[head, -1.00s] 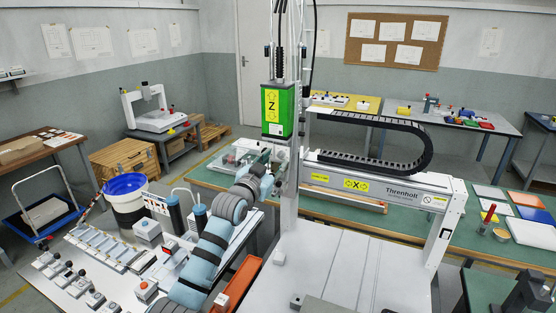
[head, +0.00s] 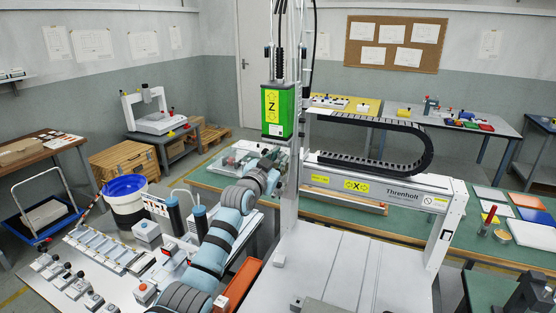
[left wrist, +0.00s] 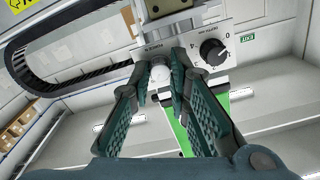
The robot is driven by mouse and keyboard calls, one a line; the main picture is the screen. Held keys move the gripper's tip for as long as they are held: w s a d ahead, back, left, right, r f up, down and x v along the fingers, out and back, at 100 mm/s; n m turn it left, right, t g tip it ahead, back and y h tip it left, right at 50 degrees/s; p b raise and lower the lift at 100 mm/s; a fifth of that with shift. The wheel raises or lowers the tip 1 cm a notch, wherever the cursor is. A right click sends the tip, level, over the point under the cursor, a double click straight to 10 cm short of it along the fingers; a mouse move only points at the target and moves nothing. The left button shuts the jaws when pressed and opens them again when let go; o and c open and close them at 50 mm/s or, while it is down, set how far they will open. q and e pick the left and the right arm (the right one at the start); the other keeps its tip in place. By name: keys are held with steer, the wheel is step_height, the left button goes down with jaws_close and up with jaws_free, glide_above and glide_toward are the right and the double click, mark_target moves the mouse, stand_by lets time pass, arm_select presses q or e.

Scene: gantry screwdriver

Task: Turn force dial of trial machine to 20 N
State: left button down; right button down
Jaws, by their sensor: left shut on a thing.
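The gantry machine's head has a green Z block (head: 277,112) with a control panel (left wrist: 196,44) beneath it, shown in the left wrist view. The panel has a force dial, a pale round knob (left wrist: 160,76), under the upside-down word FORCE. My left gripper (left wrist: 162,68) is shut on this dial, with one finger on each side. The dial's pointer and most of its scale are hidden, so I cannot read its setting. A black depth dial (left wrist: 212,50) sits to the right. In the head view my left gripper (head: 273,158) is small beside the machine's column. My right gripper is not in view.
The gantry's white column (head: 290,205) and black cable chain (head: 425,150) stand close to my left arm. A white bench (head: 118,297) with small devices and an orange bin (head: 241,284) lie near the arm. Another white machine (head: 160,122) stands at the back left.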

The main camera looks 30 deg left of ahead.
arm_select(q)
steer(key=c, duration=1.5)
jaws_free()
steer(key=shift+s, duration=0.1)
steer(key=s, duration=1.2)
steer(key=shift+d, duration=0.35)
steer(key=shift+w, duration=0.15)
